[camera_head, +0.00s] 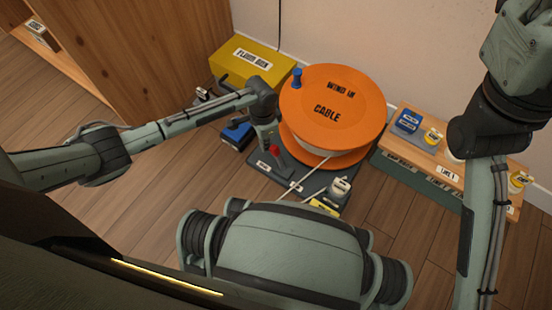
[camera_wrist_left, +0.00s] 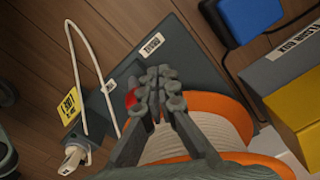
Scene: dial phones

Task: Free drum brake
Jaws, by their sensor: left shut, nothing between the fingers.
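The large orange cable drum (camera_head: 345,90) with a blue crank knob (camera_head: 297,72) stands on a dark grey base plate (camera_head: 262,175). Its orange flange (camera_wrist_left: 215,105) also shows in the left wrist view. A red knob (camera_head: 274,150), perhaps the brake lever's end, sits at the drum's left front; it shows in the wrist view (camera_wrist_left: 131,98), partly hidden. My left gripper (camera_head: 270,142) is shut and empty, right beside the red knob; its closed fingers (camera_wrist_left: 158,85) overlap it in the wrist view. I cannot tell whether they touch. My right arm stands at the right; its fingers are out of frame.
A yellow box (camera_head: 250,60) stands behind left, with a blue block (camera_head: 237,134) before it. A low wooden bench (camera_head: 460,175) with small labelled items stands to the right. A pale cable ends at a white plug (camera_head: 340,187). Wooden floor (camera_head: 150,180) is clear at left.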

